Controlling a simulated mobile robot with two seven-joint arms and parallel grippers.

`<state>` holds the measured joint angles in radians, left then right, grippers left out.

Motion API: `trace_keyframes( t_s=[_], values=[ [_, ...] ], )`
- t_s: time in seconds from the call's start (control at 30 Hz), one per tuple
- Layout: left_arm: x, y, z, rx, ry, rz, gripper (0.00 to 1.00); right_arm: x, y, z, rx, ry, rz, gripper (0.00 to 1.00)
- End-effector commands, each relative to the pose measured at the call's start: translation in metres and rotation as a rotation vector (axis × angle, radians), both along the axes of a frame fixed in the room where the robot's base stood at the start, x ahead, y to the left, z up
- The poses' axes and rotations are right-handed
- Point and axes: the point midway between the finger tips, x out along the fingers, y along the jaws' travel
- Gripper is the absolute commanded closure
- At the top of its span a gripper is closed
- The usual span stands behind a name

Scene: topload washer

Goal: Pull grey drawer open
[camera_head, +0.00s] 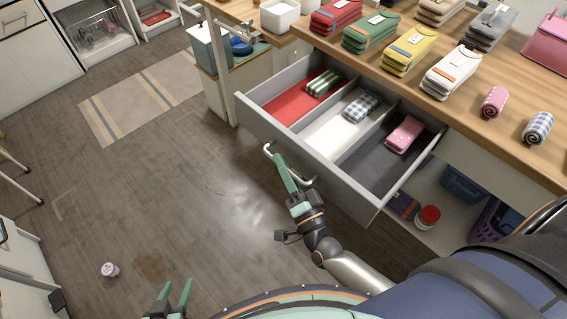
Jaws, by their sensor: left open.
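The grey drawer (307,154) stands pulled out from under the wooden counter, and its three compartments show. Its pale bar handle (303,182) is on the front panel. My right gripper (276,164) is at the handle, with its green fingers close together at the bar; it looks shut on it, though the arm and fingers cover part of the handle. My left gripper (172,296) is open and empty at the bottom edge, low over the floor and well away from the drawer.
The drawer holds folded cloths: green striped (323,84), checked (361,106) and pink (405,134). Several folded cloths and rolled towels lie on the counter (462,122). An open shelf under the drawer holds a red-lidded jar (428,216). A small cup (110,269) is on the otherwise open floor.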

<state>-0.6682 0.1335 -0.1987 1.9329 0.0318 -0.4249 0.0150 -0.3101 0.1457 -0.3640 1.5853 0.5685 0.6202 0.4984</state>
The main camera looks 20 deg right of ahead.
Motion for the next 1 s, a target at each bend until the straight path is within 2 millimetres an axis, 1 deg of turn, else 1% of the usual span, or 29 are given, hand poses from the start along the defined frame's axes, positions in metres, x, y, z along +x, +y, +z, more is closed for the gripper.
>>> trace_keyframes(
  t_s=[0.03, 0.23, 0.47, 0.57, 0.67, 0.8, 0.9, 1.0],
  values=[
    [0.0, 0.0, 0.0, 0.0, 0.0, 0.0, 0.5, 0.0, 0.0, 0.0, 0.0, 0.001, 0.0, 0.77],
    [0.0, -0.001, 0.0, -0.001, 0.0, -0.001, 0.5, 0.0, 0.0, 0.0, 0.0, 0.001, -0.001, 0.55],
    [0.0, -0.001, 0.001, -0.002, -0.001, -0.002, 0.5, 0.0, -0.001, 0.0, 0.0, 0.0, 0.0, 0.55],
    [0.001, -0.002, 0.001, -0.003, -0.003, -0.002, 0.5, -0.006, -0.001, -0.002, 0.0, 0.002, 0.0, 0.55],
    [0.001, -0.002, 0.0, -0.004, -0.003, -0.003, 0.5, -0.02, -0.002, -0.006, 0.0, 0.004, 0.0, 0.55],
    [0.002, -0.003, -0.001, -0.005, -0.002, -0.005, 0.5, -0.044, -0.004, -0.012, 0.001, 0.005, 0.001, 0.55],
    [0.002, -0.004, -0.002, -0.006, 0.0, -0.007, 0.5, -0.059, -0.005, -0.014, 0.0, 0.004, 0.0, 0.55],
    [0.002, -0.005, -0.002, -0.006, 0.001, -0.008, 0.5, -0.068, -0.005, -0.016, 0.0, 0.001, 0.0, 0.55]
  ],
)
